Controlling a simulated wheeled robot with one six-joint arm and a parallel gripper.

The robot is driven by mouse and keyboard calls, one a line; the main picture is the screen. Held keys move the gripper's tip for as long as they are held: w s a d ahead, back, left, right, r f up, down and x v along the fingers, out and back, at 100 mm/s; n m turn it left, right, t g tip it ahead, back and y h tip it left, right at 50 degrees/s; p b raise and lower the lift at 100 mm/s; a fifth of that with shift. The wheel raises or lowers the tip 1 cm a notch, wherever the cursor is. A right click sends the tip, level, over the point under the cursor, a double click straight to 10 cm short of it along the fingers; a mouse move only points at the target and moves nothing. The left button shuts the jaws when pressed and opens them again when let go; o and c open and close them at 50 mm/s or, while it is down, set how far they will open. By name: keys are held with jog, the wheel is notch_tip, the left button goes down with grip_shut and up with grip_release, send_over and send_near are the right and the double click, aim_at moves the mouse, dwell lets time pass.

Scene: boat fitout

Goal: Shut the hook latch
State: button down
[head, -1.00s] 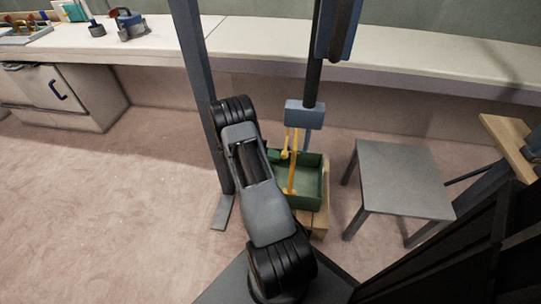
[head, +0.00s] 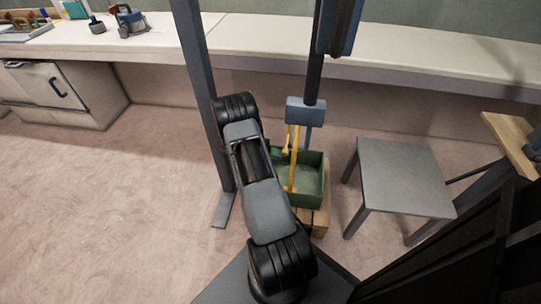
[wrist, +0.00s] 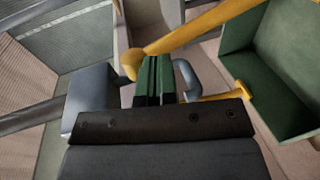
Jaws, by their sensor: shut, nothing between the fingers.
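The yellow hook latch (head: 292,172) is at the grey-blue block (head: 306,110) on a dark post, right of my arm in the head view. A long yellow bar (wrist: 200,27) crosses the top of the wrist view, with a rounded end just left of my fingertips. A shorter yellow piece (wrist: 225,97) and a curved grey-blue loop (wrist: 187,77) are just right of the fingers. The block also shows left of them (wrist: 92,97). My gripper (wrist: 154,66) has green fingertips, shut and empty, close to the bar; I cannot tell whether they touch. The head view does not show the fingertips clearly.
A green open bin (head: 313,182) stands on a wooden support (head: 320,220) below the latch, and fills the right of the wrist view. A grey table (head: 400,175) stands to the right. A long white bench (head: 270,38) runs behind. The floor at left is clear.

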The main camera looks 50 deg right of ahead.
jog(key=w+a+f, duration=0.5)
jog(key=w+a, duration=0.2)
jog(key=w, duration=0.3)
jog(key=shift+w+a+f+b, duration=0.15)
jog(key=shift+w+a+b, duration=0.1)
jog(key=shift+b, duration=0.15)
jog(key=shift+d, duration=0.1)
